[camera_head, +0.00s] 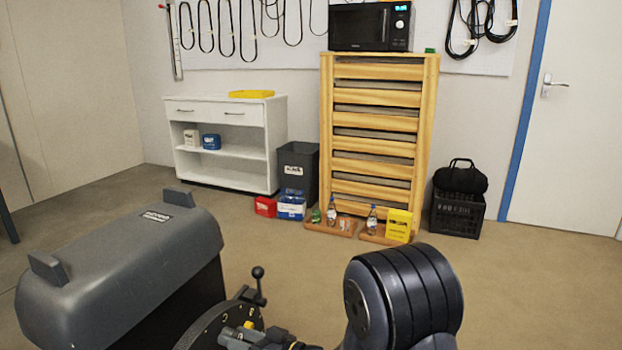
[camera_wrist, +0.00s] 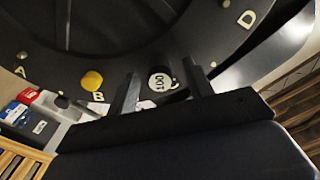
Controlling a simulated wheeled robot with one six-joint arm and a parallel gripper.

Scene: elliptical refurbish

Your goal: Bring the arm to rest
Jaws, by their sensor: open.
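My gripper (camera_wrist: 162,70) shows in the wrist view, its two dark fingers apart. The plate bears the letters A, B, C and D, with a yellow knob (camera_wrist: 92,80) near B. In the head view, my dark arm link (camera_head: 405,295) stands at the lower right; my gripper is not clearly seen there. The lettered plate (camera_head: 200,328) is at the bottom, partly cut off.
A grey machine housing (camera_head: 125,255) fills the lower left, near a black ball-topped lever (camera_head: 258,288). Behind are a white cabinet (camera_head: 225,175), a grey bin (camera_head: 297,165), a wooden slatted rack (camera_head: 375,150) and a black crate (camera_head: 457,215). Open floor lies between.

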